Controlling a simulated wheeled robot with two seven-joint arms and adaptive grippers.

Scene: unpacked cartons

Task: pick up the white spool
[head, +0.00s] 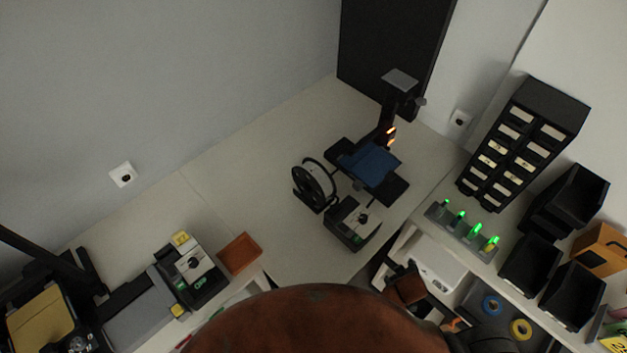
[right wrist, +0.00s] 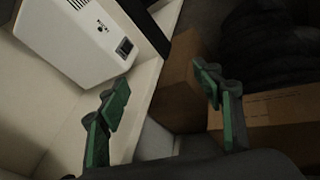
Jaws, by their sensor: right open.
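In the head view, a spool (head: 314,184) stands upright on the pale worktop, beside a small printer-like machine with a blue plate (head: 369,164). The spool's side looks dark, with a pale band at its rim; no other spool is clear to me. My right gripper (right wrist: 162,88) shows in the right wrist view with its two green-padded fingers wide apart and nothing between them. The spool is not in that view, and the gripper is away from it. My left gripper is in neither view.
A black-and-white device (head: 353,223) stands just in front of the spool. Green-lit chargers (head: 468,230), a drawer cabinet (head: 522,143) and black bins (head: 530,265) line the right. In the wrist view, a white appliance (right wrist: 75,35) and a cardboard box (right wrist: 275,117) flank the gripper.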

